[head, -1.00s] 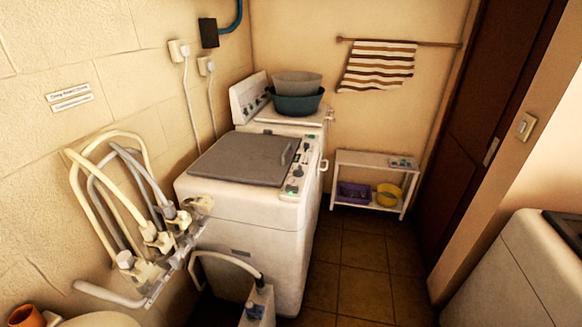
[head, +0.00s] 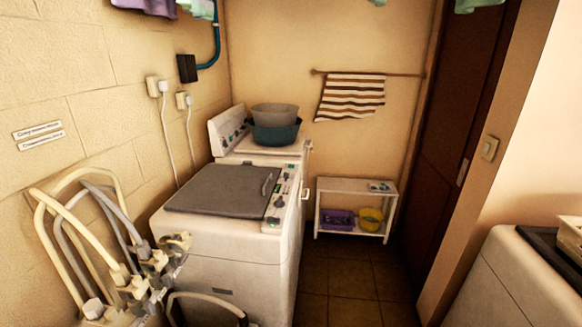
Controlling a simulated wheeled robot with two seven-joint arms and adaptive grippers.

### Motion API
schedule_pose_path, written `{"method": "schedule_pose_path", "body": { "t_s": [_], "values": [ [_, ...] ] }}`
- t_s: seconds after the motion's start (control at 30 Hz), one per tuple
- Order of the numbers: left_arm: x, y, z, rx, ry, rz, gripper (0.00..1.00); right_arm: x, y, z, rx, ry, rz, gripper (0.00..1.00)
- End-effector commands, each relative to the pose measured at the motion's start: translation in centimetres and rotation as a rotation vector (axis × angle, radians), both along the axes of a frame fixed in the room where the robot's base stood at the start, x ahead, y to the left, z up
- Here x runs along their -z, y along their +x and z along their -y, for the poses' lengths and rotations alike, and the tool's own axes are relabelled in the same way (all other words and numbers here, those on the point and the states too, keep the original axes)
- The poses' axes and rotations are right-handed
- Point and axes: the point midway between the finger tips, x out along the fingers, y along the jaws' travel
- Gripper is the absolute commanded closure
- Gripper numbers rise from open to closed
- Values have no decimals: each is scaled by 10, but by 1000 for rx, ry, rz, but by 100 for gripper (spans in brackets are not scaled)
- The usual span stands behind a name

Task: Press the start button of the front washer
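The front washer (head: 222,258) is a white top-loading machine against the left wall, with its grey lid (head: 222,190) closed. Its control panel (head: 281,202) runs along the right edge of the top, with several knobs and small green marks. A green spot (head: 272,222) shows at the near end of the panel; I cannot tell for sure whether it is the start button. A second white machine (head: 262,147) stands behind it, with a raised back panel and stacked basins on top. Neither of my grippers is in view.
Hoses and taps (head: 110,260) stick out from the left wall at the near left. A white shelf (head: 355,208) with purple and yellow containers stands at the back. Another white appliance (head: 500,280) is at the right. The tiled floor (head: 345,285) between is clear.

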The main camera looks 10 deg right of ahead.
Motion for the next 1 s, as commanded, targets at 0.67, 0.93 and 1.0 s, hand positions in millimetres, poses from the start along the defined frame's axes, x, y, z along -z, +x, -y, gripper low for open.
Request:
{"method": "schedule_pose_path", "body": {
  "t_s": [0.67, 0.93, 1.0],
  "values": [
    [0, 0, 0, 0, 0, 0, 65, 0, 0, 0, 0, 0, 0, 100],
    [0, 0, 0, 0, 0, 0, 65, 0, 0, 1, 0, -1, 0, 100],
    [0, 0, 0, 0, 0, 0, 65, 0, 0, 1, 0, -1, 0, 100]
  ]
}}
